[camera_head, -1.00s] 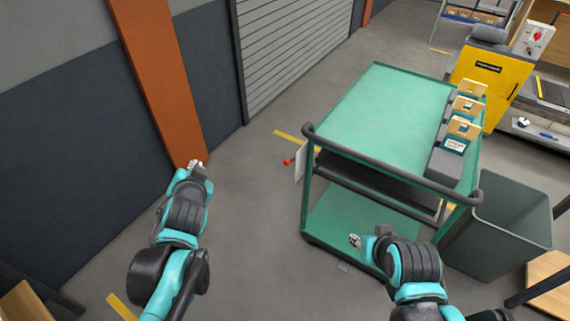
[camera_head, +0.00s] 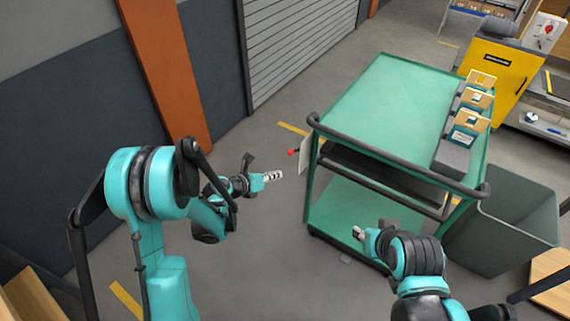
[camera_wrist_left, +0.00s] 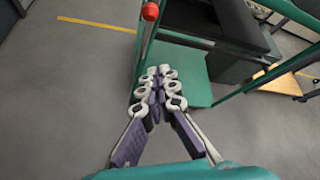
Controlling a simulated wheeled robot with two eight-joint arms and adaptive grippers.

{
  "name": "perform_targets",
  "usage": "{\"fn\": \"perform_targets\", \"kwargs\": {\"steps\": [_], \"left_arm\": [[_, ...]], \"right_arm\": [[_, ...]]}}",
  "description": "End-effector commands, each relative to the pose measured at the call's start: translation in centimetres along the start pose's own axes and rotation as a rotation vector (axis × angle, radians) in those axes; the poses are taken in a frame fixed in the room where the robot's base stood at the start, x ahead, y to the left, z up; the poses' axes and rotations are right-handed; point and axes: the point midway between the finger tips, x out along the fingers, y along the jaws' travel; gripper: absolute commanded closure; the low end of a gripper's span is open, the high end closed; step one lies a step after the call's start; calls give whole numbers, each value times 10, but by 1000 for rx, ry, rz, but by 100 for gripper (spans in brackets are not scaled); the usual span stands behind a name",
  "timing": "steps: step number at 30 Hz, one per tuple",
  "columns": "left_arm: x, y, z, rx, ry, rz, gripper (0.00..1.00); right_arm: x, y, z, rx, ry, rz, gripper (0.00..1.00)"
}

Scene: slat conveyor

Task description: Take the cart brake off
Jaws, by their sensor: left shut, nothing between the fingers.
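The green cart (camera_head: 385,105) stands right of centre in the head view. A lever with a red knob (camera_head: 293,152) sticks out from its left end, beside a pale plate. The red knob also shows at the top of the left wrist view (camera_wrist_left: 150,11). My left gripper (camera_head: 279,175) is shut and empty, just below the knob in the head view and apart from it. Its fingers (camera_wrist_left: 160,90) are together in the left wrist view, pointing at the cart's side. My right gripper (camera_head: 358,233) is in front of the cart's lower shelf; its fingers are too small to read.
The cart's dark push handle (camera_head: 390,158) runs along its near edge. Grey holders with cards (camera_head: 466,128) stand on its right side. A grey bin (camera_head: 515,230) is to the right. Open floor lies left of the cart, up to an orange post (camera_head: 165,75).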

Motion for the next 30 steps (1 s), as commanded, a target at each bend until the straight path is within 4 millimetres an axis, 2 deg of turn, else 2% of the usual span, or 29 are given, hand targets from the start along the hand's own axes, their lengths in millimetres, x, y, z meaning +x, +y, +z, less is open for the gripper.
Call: {"fn": "perform_targets", "kwargs": {"steps": [5,16,18,22,30], "left_arm": [[24,0,-2,2,1,-2,100],[103,0,-2,0,-1,-2,100],[93,0,14,-3,-3,1,100],[87,0,29,-3,-3,0,100],[83,-1,39,-2,-3,-1,100]], "right_arm": [[7,0,5,0,0,0,60],[26,0,19,0,0,0,60],[27,0,19,0,0,0,60],[29,0,20,0,0,0,60],[30,0,21,0,0,0,60]]}}
